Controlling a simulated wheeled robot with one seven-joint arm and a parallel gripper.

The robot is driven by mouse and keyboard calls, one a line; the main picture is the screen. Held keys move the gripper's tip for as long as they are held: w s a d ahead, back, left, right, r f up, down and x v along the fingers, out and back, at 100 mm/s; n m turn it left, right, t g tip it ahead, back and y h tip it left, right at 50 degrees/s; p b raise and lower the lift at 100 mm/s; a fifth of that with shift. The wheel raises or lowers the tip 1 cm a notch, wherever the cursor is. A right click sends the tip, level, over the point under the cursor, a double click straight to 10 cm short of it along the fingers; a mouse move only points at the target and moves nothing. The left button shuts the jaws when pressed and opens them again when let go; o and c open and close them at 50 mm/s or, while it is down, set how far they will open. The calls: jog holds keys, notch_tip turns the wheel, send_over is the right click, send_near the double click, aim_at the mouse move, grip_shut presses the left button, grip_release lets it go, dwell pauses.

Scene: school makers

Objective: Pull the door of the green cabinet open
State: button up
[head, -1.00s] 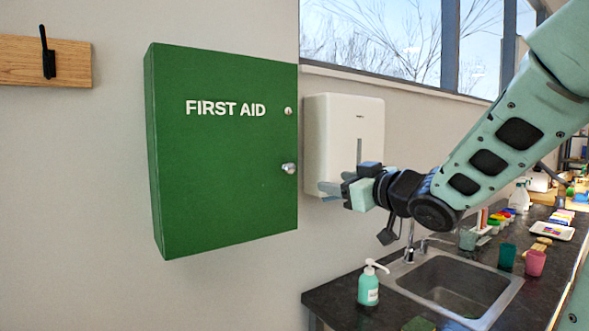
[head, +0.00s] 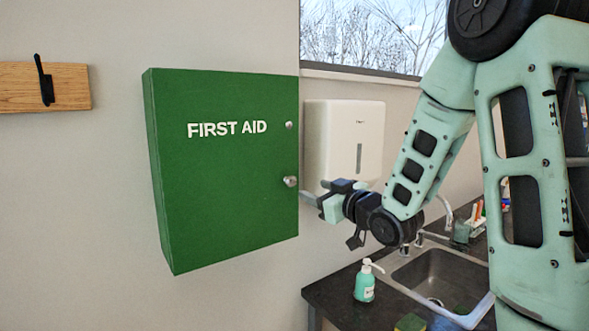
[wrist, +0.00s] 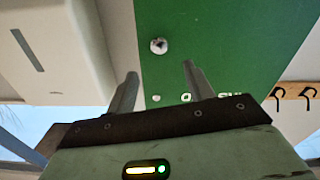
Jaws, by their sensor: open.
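The green cabinet (head: 225,190), marked FIRST AID, hangs on the wall with its door shut. Its small silver knob (head: 290,181) is on the door's right edge, with a small round lock (head: 289,125) above it. My gripper (head: 306,194) is just right of the knob in the head view, its fingers pointing left. In the wrist view my gripper (wrist: 158,82) is open and empty, its two fingers apart. There the knob (wrist: 158,46) lies ahead of the gap between the fingertips, and the green door (wrist: 225,50) fills the middle. The fingers do not appear to touch the knob.
A white dispenser (head: 343,135) is on the wall right of the cabinet, close behind my gripper. Below are a dark counter (head: 335,298), a sink (head: 440,275) and a soap bottle (head: 365,283). A wooden hook rail (head: 70,86) is at left. Space before the door is clear.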

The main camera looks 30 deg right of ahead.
aim_at(293, 182)
jog(key=w+p, duration=0.3)
jog(key=w, duration=0.2)
jog(key=w+p, duration=0.2)
jog(key=w, duration=0.2)
jog(key=shift+w+a+p, duration=0.2)
jog(key=shift+w+p, duration=0.2)
grip_shut()
jog(key=shift+f, duration=0.15)
